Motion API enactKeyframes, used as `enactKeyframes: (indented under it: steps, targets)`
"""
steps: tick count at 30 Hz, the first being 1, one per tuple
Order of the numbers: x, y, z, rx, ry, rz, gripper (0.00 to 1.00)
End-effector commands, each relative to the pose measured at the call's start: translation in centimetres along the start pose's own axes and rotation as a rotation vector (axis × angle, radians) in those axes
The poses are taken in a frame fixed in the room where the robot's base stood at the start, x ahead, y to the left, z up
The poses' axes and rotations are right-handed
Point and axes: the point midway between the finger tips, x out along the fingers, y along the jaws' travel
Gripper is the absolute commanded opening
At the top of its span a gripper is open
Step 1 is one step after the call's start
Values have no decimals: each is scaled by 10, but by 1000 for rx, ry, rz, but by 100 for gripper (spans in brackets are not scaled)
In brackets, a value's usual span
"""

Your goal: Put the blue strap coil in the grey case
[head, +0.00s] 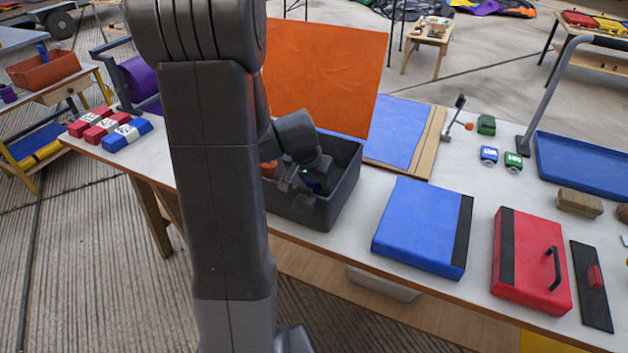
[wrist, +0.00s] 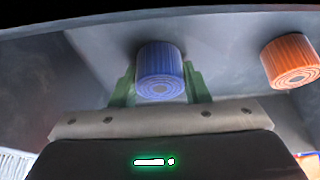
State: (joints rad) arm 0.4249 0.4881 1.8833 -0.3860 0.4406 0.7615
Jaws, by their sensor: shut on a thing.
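The blue strap coil (wrist: 160,72) is between the two green fingers of my gripper (wrist: 160,88) in the wrist view, and the gripper is shut on it. In the head view my gripper (head: 308,188) is down inside the open grey case (head: 345,185) on the table, and the coil shows there only as a small dark blue patch. The wrist view shows the case's grey inside around the coil. I cannot tell whether the coil touches the case floor.
An orange strap coil (wrist: 290,62) is in the case, to the right of the blue one in the wrist view. An orange panel (head: 325,75) stands behind the case. A blue pad (head: 420,225) and a red pad (head: 525,260) lie to its right. Strap bundles (head: 108,128) lie left.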

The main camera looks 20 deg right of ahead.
Motion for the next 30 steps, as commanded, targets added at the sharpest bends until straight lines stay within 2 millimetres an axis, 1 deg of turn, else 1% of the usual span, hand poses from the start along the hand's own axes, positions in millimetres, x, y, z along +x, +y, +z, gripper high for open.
enactKeyframes:
  steps: [5,10,11,13,14,21,25,28,30]
  targets:
    - [-1,0,-1,0,2,-1,19]
    - [4,0,1,0,2,0,19]
    - [2,0,0,0,1,0,48]
    - [2,0,0,0,1,0,62]
    - [2,0,0,0,1,0,64]
    - [1,0,0,0,1,0,64]
    - [-2,0,-1,0,1,0,64]
    - [-13,0,-2,-1,4,-1,64]
    - [-25,0,-2,0,5,-2,64]
